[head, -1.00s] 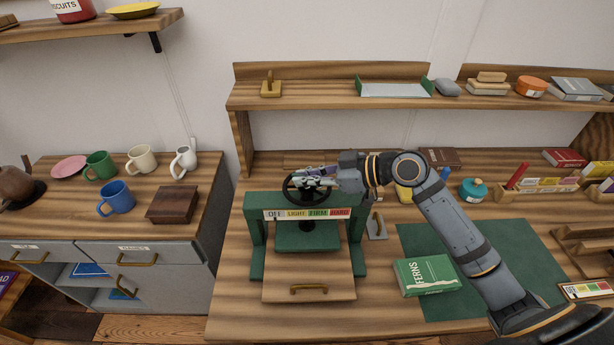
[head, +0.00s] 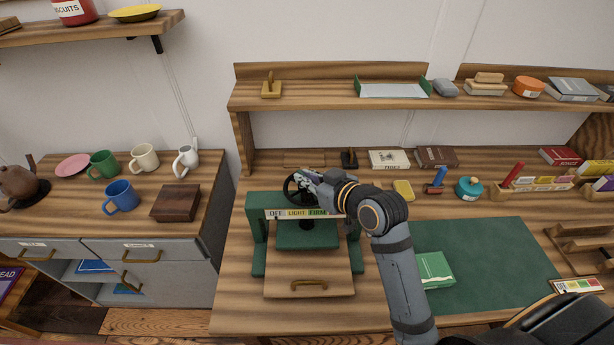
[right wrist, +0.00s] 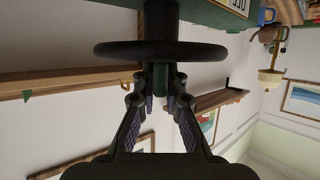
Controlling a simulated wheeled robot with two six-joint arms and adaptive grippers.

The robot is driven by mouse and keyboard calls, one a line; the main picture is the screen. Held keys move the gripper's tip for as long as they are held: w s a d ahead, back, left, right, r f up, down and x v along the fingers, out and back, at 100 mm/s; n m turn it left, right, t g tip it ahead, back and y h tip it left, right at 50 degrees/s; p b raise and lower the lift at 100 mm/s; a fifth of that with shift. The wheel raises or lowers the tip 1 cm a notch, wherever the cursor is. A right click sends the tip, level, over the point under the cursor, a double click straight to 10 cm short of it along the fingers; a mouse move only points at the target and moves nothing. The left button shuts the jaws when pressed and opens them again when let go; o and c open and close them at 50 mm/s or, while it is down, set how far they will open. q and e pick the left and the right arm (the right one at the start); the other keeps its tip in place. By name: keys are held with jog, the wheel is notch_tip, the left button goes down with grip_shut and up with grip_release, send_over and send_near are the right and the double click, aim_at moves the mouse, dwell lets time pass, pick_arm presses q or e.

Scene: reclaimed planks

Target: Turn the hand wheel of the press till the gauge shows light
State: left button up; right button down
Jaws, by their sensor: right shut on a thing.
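The green press (head: 258,238) stands on the bench with a wooden board (head: 308,284) at its base. Its dark hand wheel (head: 288,190) sits on top. The gauge strip (head: 297,214) on the front reads OFF, LIGHT, FIRM; its right end is hidden behind my arm. I cannot make out where the gauge's pointer stands. My right gripper (head: 309,182) reaches in from the right and is shut on the hand wheel. My left gripper is not in view.
A black stand (head: 349,159), books and a yellow block (head: 403,189) line the back. Mugs and a wooden box (head: 176,203) stand on the left cabinet.

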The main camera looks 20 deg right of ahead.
jog(key=shift+m+h, duration=0.4)
jog(key=shift+h, duration=0.1)
jog(key=c, duration=1.4)
grip_release()
jog(key=shift+n, duration=0.3)
